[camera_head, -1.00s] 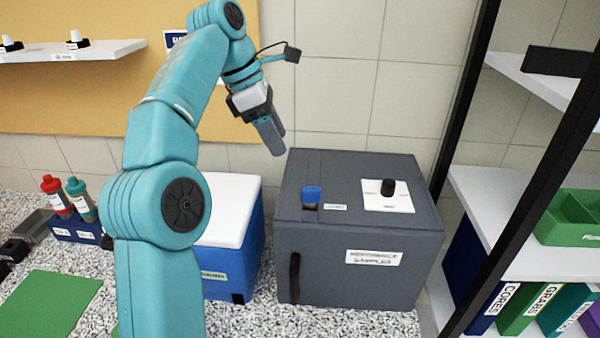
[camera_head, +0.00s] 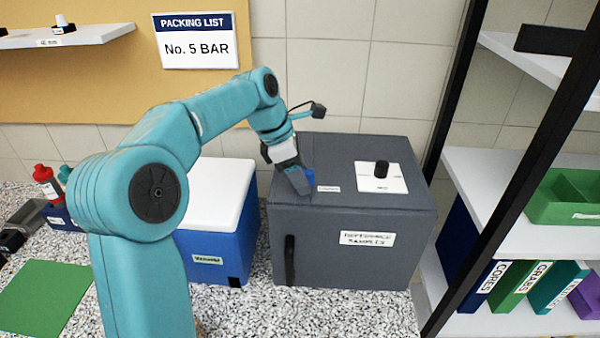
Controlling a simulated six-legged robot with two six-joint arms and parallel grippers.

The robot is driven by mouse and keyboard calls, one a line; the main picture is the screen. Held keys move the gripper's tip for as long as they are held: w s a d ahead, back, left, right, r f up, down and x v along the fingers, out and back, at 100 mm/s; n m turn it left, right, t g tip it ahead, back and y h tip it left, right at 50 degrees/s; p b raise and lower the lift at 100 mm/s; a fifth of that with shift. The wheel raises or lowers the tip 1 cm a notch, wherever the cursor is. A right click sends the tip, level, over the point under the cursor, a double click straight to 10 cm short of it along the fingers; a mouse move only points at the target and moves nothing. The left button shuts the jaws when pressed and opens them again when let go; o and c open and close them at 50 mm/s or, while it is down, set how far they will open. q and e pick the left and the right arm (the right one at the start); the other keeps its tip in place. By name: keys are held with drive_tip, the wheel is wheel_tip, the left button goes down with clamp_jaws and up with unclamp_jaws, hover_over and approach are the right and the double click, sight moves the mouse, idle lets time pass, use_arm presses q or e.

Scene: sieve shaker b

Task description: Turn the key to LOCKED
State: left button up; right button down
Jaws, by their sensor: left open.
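A dark grey box (camera_head: 340,245) with a door handle and a label on its front stands on the speckled counter. A blue key (camera_head: 309,177) is on its top near the left front, partly hidden behind my left gripper. A small label sits just right of the key. A black knob (camera_head: 381,168) stands on a white plate farther right on the box top. My left gripper (camera_head: 301,184) is open, pointing down at the key; I cannot tell whether its fingers touch it. My right gripper is out of view.
A blue cooler with a white lid (camera_head: 222,190) stands left of the grey box. A shelf rack with a black post (camera_head: 455,165), binders and a green tray (camera_head: 565,198) is at the right. A green mat (camera_head: 45,297) lies front left.

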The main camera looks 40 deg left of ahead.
use_arm(q)
drive_tip(key=shift+w+f, duration=0.35)
drive_tip(key=shift+w, duration=0.45)
drive_tip(key=shift+w+d, duration=0.2)
drive_tip(key=shift+w, duration=0.05)
drive_tip(key=shift+c, duration=0.6)
drive_tip(key=shift+s, duration=0.2)
drive_tip(key=c, duration=0.5)
drive_tip(key=shift+s+r, duration=0.2)
drive_tip(key=shift+s, duration=0.2)
clamp_jaws()
drive_tip(key=shift+s+a, duration=0.1)
drive_tip(key=shift+a, duration=0.05)
drive_tip(key=shift+w+f, duration=0.1)
drive_tip(key=shift+w, duration=0.2)
drive_tip(key=shift+s+m+g+h, duration=0.1)
drive_tip(key=shift+m+g+h, duration=0.25)
drive_tip(key=shift+m, duration=0.75)
drive_tip(key=m, duration=0.2)
drive_tip(key=m+g, duration=0.1)
drive_tip(key=m, duration=0.1)
drive_tip(key=shift+g+h, duration=0.25)
drive_tip(key=shift+w+m+g, duration=0.2)
drive_tip(key=shift+m+g, duration=0.1)
drive_tip(key=shift+m, duration=0.6)
drive_tip(key=shift+s+m+g, duration=0.15)
drive_tip(key=shift+m+g, duration=0.25)
drive_tip(key=shift+m, duration=0.6)
drive_tip(key=o, duration=0.7)
unclamp_jaws()
